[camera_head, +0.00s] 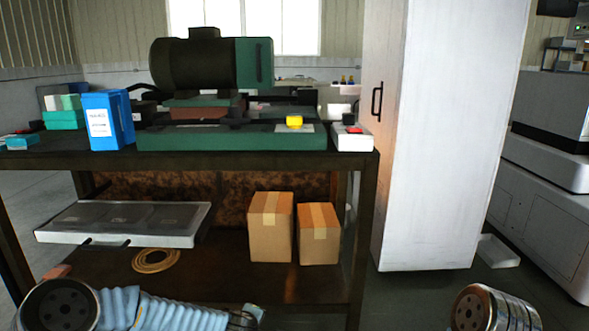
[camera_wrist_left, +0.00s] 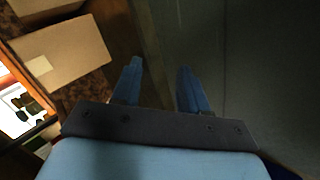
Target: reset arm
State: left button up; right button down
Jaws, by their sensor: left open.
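My left arm (camera_head: 160,310), in a pale blue ribbed sleeve, comes in at the lower left in the head view, in front of the bench's lower shelf. My left gripper (camera_wrist_left: 158,82) shows in the left wrist view with its two blue fingers apart and nothing between them. Cardboard boxes appear at the upper left of that view, clear of the fingers. Part of my right arm (camera_head: 492,309) shows as a metallic rounded link at the bottom right of the head view. My right gripper is out of frame.
A dark bench (camera_head: 360,165) carries a green machine (camera_head: 205,65), a blue box (camera_head: 100,120) and a yellow button. Its lower shelf (camera_head: 215,265) holds a flat tray (camera_head: 125,222) and two cardboard boxes (camera_head: 270,228). A white cabinet (camera_head: 440,140) stands right; open floor lies beside it.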

pick_arm(q)
jog(key=s+d+f+m+g+h, duration=0.2)
jog(key=s+f+m+g, duration=0.35)
jog(key=s+f, duration=0.9)
jog(key=s+a+f+m+g, duration=0.1)
jog(key=s+f+m, duration=0.1)
jog(key=s, duration=0.6)
jog(key=s+f+m+g+h, duration=0.1)
jog(key=s+f+m+g, duration=0.1)
jog(key=s, duration=0.7)
jog(key=shift+a+m, duration=0.4)
jog(key=shift+m, duration=0.45)
